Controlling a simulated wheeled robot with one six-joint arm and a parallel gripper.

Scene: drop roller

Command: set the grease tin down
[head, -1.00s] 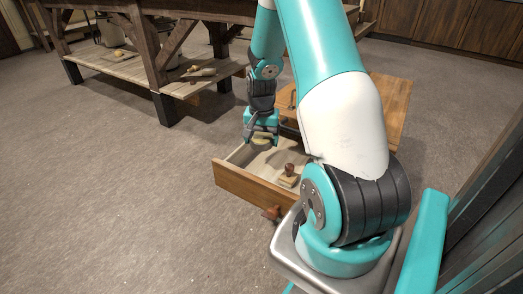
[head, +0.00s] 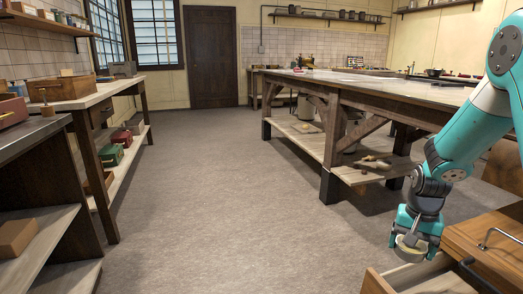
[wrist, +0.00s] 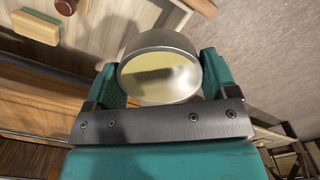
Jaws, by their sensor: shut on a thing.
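The grease tin (wrist: 160,62) is a round silver tin with a pale yellowish face. It sits between the two teal fingers of my gripper (wrist: 158,82) in the wrist view, and the fingers are shut on its sides. In the head view my gripper (head: 410,238) hangs at the lower right with the tin (head: 410,251) low between its fingers. The tin is held over or just beside the open wooden drawer (head: 412,272); the exact height above it cannot be told.
The wooden cabinet top (head: 485,243) is beside the gripper. A large workbench (head: 350,92) with a low shelf stands behind. A side table (head: 88,96) and a dark counter (head: 35,135) line the left. The floor (head: 220,200) between is clear. A green-and-cream block (wrist: 36,27) lies in the drawer.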

